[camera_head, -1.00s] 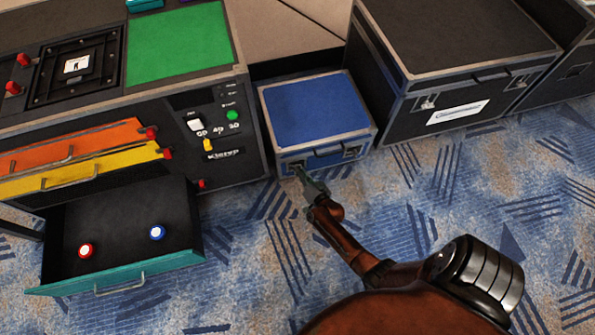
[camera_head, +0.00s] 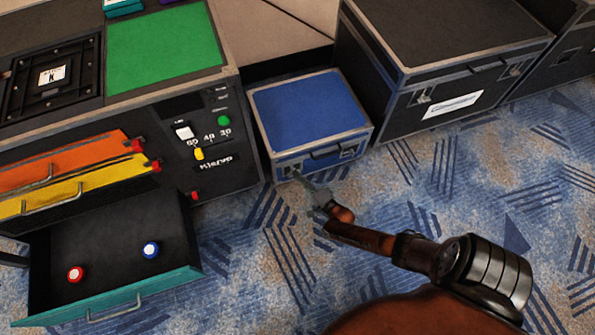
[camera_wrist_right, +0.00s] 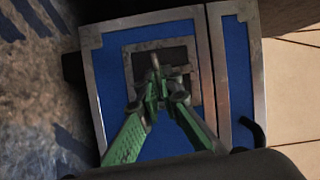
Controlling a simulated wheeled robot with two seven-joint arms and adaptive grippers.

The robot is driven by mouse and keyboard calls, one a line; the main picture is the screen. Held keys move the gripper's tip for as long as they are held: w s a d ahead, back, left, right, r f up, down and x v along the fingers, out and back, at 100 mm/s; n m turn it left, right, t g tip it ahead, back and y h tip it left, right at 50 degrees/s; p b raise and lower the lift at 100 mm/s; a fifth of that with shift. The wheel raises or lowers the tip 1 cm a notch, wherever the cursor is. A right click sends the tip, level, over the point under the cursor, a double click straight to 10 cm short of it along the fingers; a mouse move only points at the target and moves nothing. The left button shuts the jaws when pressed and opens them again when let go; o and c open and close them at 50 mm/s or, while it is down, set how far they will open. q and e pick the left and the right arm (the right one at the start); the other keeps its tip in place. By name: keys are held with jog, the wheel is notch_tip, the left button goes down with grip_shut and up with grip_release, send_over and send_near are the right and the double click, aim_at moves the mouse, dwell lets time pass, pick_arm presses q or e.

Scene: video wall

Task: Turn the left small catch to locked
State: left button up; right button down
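The small blue case (camera_head: 310,110) stands on the floor beside the black console. Its left small catch (camera_head: 293,169) is on the front face, near the left corner. The catch (camera_wrist_right: 155,62) also shows in the wrist view, as a metal plate with a small raised piece. My right gripper (camera_head: 302,178) is at this catch. In the wrist view its green fingers (camera_wrist_right: 164,95) reach to the plate, with a narrow gap between the tips, in line with the raised piece. Whether they touch it is unclear. My left gripper is not in view.
A case handle (camera_head: 326,152) and a right catch (camera_head: 348,153) are on the same front face. A large black case (camera_head: 440,50) stands to the right. An open teal-fronted drawer (camera_head: 110,300) holds a red and a blue button. Carpet in front is clear.

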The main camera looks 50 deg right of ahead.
jog(key=shift+w+d+r+m+t, duration=0.2)
jog(key=shift+w+d+m+t, duration=0.15)
jog(key=shift+m, duration=0.15)
dwell(0.3)
jog(key=c, duration=2.2)
grip_release()
jog(key=shift+f, duration=0.1)
jog(key=shift+o, duration=0.2)
jog(key=shift+s+a+f, duration=0.1)
jog(key=s+a, duration=0.2)
jog(key=s, duration=0.9)
jog(key=shift+s, duration=0.4)
